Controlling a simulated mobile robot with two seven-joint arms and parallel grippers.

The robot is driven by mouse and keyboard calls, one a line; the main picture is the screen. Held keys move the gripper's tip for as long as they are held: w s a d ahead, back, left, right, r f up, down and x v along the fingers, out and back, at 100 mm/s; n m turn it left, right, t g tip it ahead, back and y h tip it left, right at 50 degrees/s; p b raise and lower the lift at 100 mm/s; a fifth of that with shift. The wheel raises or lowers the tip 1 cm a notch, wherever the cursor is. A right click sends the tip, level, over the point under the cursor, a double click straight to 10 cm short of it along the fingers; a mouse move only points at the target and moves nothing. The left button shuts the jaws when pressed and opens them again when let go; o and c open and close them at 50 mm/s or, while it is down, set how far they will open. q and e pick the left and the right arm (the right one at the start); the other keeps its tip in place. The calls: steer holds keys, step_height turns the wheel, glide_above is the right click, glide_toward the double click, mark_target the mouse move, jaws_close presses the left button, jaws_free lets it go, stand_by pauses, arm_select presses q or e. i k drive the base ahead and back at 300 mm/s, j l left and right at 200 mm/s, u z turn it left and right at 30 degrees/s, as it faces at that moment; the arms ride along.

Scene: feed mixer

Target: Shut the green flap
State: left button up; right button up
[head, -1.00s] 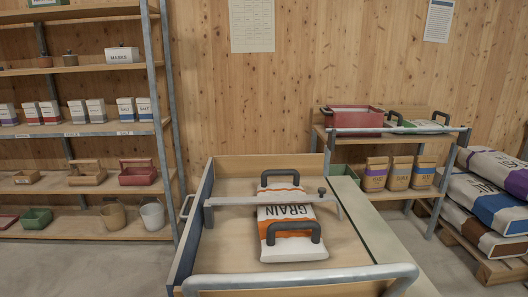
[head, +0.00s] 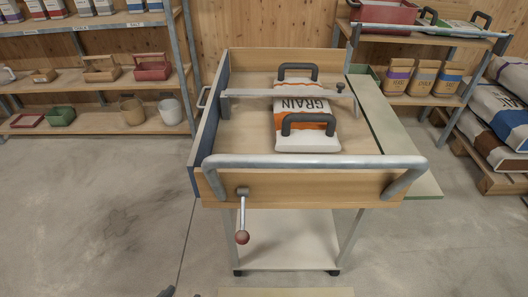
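The green flap (head: 395,135) is a long pale grey-green panel along the right side of the wooden mixing cart (head: 245,185). It lies folded outward to the right, so that side of the cart stands open. Its near end reaches past the right end of the grey push bar. A dark blue side panel (head: 207,135) stands upright on the left side of the cart. Neither of my grippers shows clearly. A small dark tip at the bottom edge, left of the middle, is too little to identify.
A grain bag (head: 305,140) with dark handles lies in the cart under a grey crossbar (head: 250,93). The push bar (head: 310,161) and a red-knobbed lever (head: 242,236) are at the cart's front. Shelves (head: 90,125) stand left, sacks (head: 490,140) right. Floor around the front is clear.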

mark_target(391, 138)
steer(key=k+u, duration=0.1)
steer(key=k, duration=0.5)
steer(key=k+j, duration=0.1)
steer(key=k, duration=0.5)
steer(key=l+u, duration=0.1)
steer(key=u, duration=0.95)
steer(key=i+l, duration=0.1)
steer(key=l, duration=0.55)
steer(key=i+l, duration=0.1)
steer(key=l, duration=1.15)
steer(key=i+l, duration=0.15)
steer(key=l, duration=0.45)
steer(key=i+l, duration=0.1)
steer(key=l, duration=0.55)
